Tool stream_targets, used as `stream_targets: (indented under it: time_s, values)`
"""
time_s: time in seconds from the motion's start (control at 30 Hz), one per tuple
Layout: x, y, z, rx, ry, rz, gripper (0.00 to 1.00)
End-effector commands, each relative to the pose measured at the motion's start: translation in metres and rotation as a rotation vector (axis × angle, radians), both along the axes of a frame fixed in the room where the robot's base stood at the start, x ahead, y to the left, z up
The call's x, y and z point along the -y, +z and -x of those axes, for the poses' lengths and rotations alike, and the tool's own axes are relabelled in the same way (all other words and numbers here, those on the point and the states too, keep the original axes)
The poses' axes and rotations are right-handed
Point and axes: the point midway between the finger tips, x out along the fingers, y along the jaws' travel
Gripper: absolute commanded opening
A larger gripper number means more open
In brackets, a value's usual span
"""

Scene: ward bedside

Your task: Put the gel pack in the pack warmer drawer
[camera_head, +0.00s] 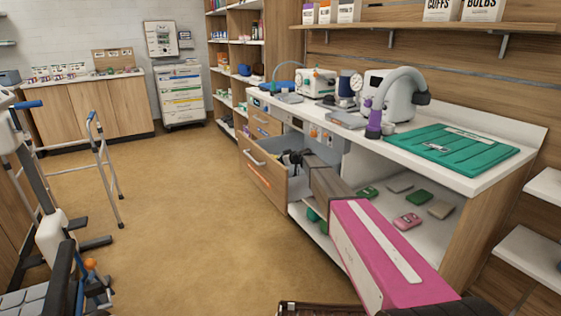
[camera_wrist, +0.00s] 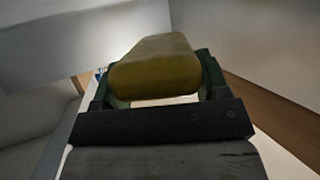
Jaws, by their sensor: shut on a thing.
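An olive-yellow gel pack (camera_wrist: 155,68) is held between the dark green fingers of my gripper (camera_wrist: 160,78) in the wrist view. Pale walls and a wooden edge surround it there. In the head view I cannot make out the held pack, and my pink and grey arm covers part of the area. A wood-fronted drawer (camera_head: 264,180) is pulled out below the counter, with dark shapes at its opening. A panel with orange marks (camera_head: 318,134) is just right of and above it. No label shows whether this drawer is the pack warmer drawer.
On the shelf under the counter (camera_head: 462,178) lie a pink pack (camera_head: 407,221), green packs (camera_head: 419,197) and beige packs (camera_head: 440,209). A green mat (camera_head: 455,150) and machines (camera_head: 388,95) occupy the countertop. A walker (camera_head: 103,165) stands left; the middle floor is clear.

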Motion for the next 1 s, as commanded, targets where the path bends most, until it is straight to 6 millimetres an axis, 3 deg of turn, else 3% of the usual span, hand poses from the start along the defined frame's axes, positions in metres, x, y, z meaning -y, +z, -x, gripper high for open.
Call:
stream_targets:
  time_s: [0.47, 0.5, 0.57, 1.0]
  values:
    - [0.000, -0.011, 0.000, -0.001, 0.000, -0.001, 0.38]
    - [0.000, -0.011, 0.000, -0.001, 0.000, 0.000, 0.78]
    - [0.000, -0.012, 0.000, -0.001, 0.000, 0.000, 0.93]
    - [0.000, -0.007, 0.001, -0.002, 0.000, 0.000, 0.93]
